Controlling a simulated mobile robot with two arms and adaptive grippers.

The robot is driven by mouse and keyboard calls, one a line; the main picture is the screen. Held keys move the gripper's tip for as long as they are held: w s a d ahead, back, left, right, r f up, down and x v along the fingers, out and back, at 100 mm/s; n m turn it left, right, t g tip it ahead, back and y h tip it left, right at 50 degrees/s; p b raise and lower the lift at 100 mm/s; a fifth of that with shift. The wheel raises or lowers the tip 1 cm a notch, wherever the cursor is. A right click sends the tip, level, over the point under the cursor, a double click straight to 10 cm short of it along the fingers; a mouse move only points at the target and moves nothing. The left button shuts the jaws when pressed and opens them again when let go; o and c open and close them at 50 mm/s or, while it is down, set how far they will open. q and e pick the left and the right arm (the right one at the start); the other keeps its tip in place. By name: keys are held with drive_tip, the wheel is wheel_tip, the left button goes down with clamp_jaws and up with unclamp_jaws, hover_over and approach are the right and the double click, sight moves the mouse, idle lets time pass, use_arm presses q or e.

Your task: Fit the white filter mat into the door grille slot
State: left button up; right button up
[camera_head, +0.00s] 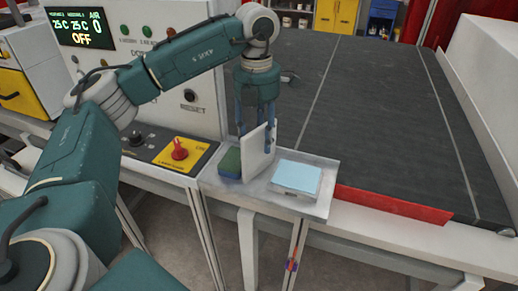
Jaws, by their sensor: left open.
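The white filter mat (257,158) stands upright, seen at an angle, in a shallow metal tray. My left gripper (256,137) points down from above at the mat's upper part, with one blue finger on each side of it. The gripper is open, and I cannot tell whether a finger touches the mat. I cannot make out the door grille slot in this view. My right gripper is not in view.
The tray (318,207) also holds a green block (230,163) left of the mat and a light blue pad (297,178) right of it.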

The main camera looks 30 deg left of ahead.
sight(258, 154)
use_arm(q)
drive_tip(key=shift+f+p, duration=0.7)
drive_tip(key=shift+f, duration=2.1)
clamp_jaws()
